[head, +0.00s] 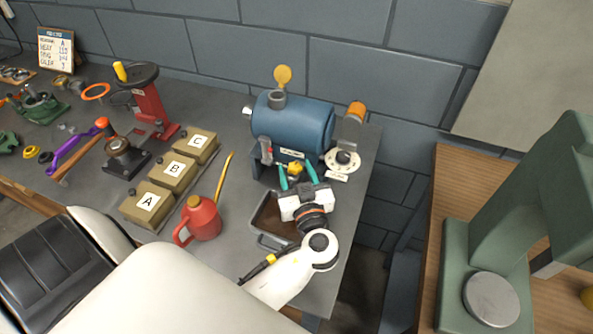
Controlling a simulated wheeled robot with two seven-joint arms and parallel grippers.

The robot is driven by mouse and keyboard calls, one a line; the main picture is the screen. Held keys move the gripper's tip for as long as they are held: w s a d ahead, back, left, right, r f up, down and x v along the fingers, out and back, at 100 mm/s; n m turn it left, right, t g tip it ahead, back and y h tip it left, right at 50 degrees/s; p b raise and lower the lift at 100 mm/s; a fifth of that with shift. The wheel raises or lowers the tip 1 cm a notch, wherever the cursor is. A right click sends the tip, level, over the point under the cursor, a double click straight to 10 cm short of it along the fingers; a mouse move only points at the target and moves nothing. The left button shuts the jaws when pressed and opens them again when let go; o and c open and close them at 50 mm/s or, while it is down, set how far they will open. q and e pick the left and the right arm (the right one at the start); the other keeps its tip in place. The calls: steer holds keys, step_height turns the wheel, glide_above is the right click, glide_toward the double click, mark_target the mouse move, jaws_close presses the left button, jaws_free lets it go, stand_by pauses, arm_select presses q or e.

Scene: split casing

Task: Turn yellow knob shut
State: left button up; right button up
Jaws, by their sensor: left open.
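The blue cylindrical tank (305,125) lies on its side on a stand near the right end of the grey bench. A small yellow knob (295,169) shows low on its front, below a white label. My left gripper (295,172) is open, with its two teal fingers pointing at the tank. The knob appears between the fingertips; I cannot tell whether either finger touches it. The white gripper body and wrist hide the area just in front of the knob. My right gripper is not in view.
A brown-bottomed tray (262,238) sits partly under my left wrist. A red oil can (199,219) and boxes A (149,203), B (173,171) and C (196,145) stand to the left. A white round flange (343,161) is right of the tank, near the bench edge.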

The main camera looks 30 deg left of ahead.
arm_select(q)
steer(key=c, duration=1)
steer(key=shift+o, duration=0.2)
